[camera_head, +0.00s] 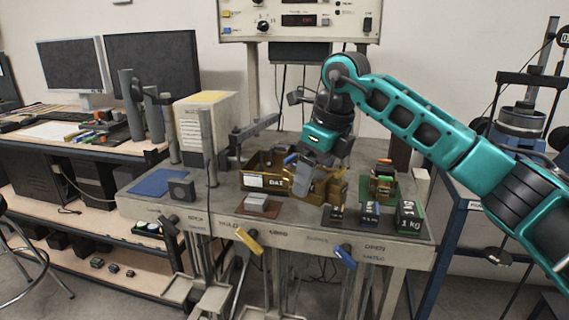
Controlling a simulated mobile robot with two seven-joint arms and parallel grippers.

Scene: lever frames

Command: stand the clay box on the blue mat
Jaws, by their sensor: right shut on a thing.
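The blue mat (157,182) lies flat and bare at the left end of the grey bench. A low box with a pale grey top and brownish side (257,200) sits on a dark red mat (244,210) near the front edge; I cannot tell for sure that it is the clay box. My right gripper (306,185) reaches down at the middle of the bench, beside the mustard bin. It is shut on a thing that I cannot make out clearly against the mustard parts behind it. My left gripper is out of view.
A dark grey block (181,190) stands at the blue mat's right edge. The labelled mustard bin (262,181) is behind the red mat. Dark weights (408,216) stand front right, near a small bin of coloured pieces (383,187). Levers (249,241) stick out in front.

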